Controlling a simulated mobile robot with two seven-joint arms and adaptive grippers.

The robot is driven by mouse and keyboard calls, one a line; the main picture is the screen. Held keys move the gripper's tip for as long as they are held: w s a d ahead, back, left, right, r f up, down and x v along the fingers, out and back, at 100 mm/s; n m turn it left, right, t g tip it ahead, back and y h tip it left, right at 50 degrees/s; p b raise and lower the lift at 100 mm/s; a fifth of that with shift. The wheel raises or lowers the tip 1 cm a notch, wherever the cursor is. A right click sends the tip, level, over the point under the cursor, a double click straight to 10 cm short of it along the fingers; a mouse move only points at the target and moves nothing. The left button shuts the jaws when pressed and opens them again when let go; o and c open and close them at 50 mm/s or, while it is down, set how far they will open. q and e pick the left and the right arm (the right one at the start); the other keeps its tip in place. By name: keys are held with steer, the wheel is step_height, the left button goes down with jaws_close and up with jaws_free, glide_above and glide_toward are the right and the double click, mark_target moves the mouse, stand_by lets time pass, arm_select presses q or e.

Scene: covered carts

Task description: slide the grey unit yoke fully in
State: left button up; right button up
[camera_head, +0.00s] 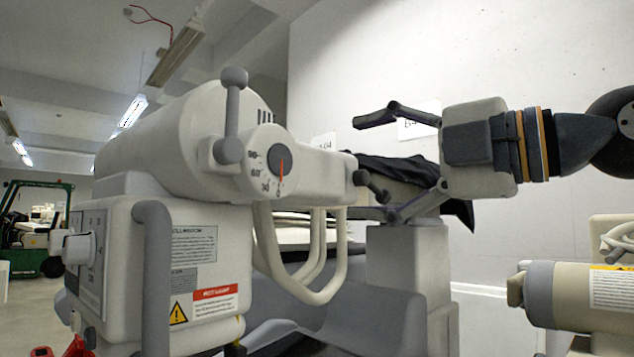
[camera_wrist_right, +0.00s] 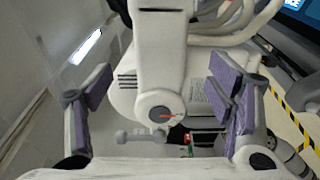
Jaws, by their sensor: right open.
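The grey unit (camera_head: 170,270) stands at the left of the head view, pale grey with warning labels. On top of it is a thick rounded head, which I take to be the yoke (camera_head: 150,140). Its end carries a dial (camera_head: 278,160) with a red pointer near 0 and a grey bar handle (camera_head: 233,110). How far the yoke is in, I cannot tell. My right gripper (camera_head: 360,150) is open and empty, to the right of the dial. In the right wrist view the dial (camera_wrist_right: 160,113) shows between the spread purple-padded fingers, beyond them. My left gripper is not in view.
Pale curved tubes (camera_head: 305,265) hang below the head. A dark cover (camera_head: 400,168) lies behind my right gripper. A beige unit with a grey-ended cylinder (camera_head: 570,290) stands at lower right. A green forklift (camera_head: 40,230) is far left. Yellow-black floor tape (camera_wrist_right: 290,115) shows at right.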

mark_target(324, 171)
steer(key=x, duration=0.8)
steer(key=shift+a, duration=0.1)
